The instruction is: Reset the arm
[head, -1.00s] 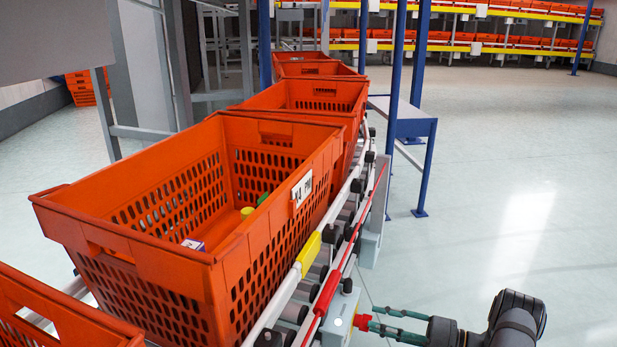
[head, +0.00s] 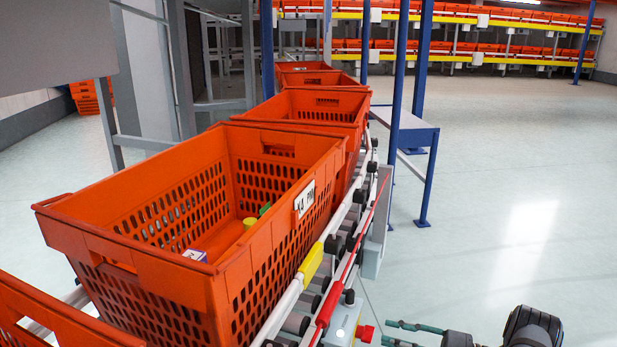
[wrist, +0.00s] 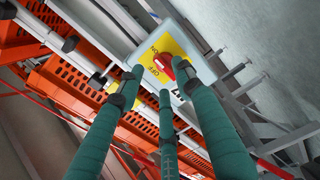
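My gripper (head: 415,334) is at the bottom right of the head view, with its green fingers pointing left toward a grey switch box (head: 346,325). In the wrist view my gripper's green fingers (wrist: 165,95) are spread apart with nothing held between them. Beyond the fingertips is the switch box (wrist: 205,50) with a yellow plate (wrist: 150,65) marked ON and OFF and a red knob (wrist: 180,70). In the head view a gap shows between the fingertips and the red knob (head: 365,333).
A large orange tote (head: 130,245) with a few small items inside stands on the roller conveyor (head: 300,322). More totes (head: 325,103) stand behind it. The floor (head: 520,200) at the right is clear.

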